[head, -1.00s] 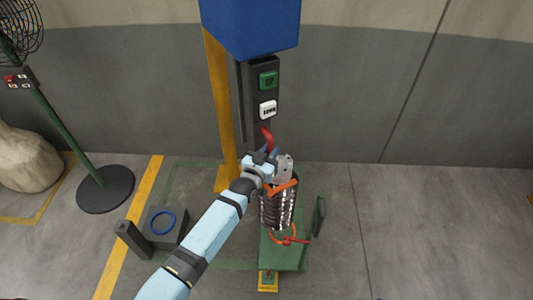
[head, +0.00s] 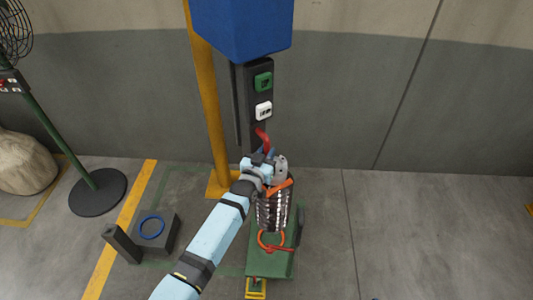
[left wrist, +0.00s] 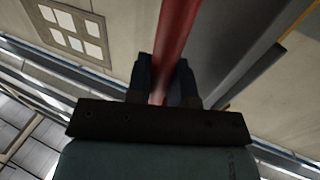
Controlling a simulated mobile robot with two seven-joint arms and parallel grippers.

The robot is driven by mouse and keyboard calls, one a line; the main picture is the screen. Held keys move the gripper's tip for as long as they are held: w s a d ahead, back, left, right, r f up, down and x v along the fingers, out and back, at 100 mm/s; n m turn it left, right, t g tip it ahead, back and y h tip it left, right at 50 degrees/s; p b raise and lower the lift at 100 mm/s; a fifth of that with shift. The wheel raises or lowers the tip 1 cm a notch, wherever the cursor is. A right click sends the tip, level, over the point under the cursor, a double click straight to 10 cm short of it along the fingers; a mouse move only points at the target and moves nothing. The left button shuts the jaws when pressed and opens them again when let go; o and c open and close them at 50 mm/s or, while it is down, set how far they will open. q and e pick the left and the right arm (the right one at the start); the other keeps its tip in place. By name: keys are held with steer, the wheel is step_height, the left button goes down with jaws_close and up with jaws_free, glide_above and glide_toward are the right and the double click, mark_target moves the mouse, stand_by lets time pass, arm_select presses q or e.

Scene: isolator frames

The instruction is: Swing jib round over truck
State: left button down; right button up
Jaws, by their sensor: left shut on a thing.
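The jib's blue beam (head: 242,25) comes in at the top, beside a yellow post (head: 207,100). A dark panel with green and white buttons (head: 263,95) hangs below the beam. My left gripper (head: 265,158) is shut on a red bar (head: 262,136) below the panel. The bar also runs between the fingers in the left wrist view (left wrist: 175,45). A dark ribbed cylinder (head: 273,210) with an orange band shows just below the gripper, in front of the green truck (head: 270,262); I cannot tell whether they touch. My right gripper is not in view.
A grey block with a blue ring (head: 165,245) stands at the lower left, near a yellow floor line. A fan on a green stand (head: 97,190) and a pale sack (head: 22,165) are farther left. The floor at right is clear.

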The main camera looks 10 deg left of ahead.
arm_select(q)
steer(key=c, duration=1)
jaws_free()
steer(key=shift+c, duration=0.2)
steer(key=b+v, duration=0.1)
steer(key=v, duration=1.3)
steer(key=shift+d, duration=0.1)
steer(key=s+a+f+g+p, duration=0.1)
steer(key=s+a+f+g, duration=0.1)
steer(key=s, duration=0.9)
steer(key=s+a+f+g+p, duration=0.1)
steer(key=s+f+g, duration=0.3)
steer(key=s, duration=0.8)
step_height(320, 180, down, 3)
steer(key=shift+a+r+m+g+y, duration=0.2)
steer(key=shift+a+m+g+y, duration=0.1)
steer(key=shift+a, duration=0.1)
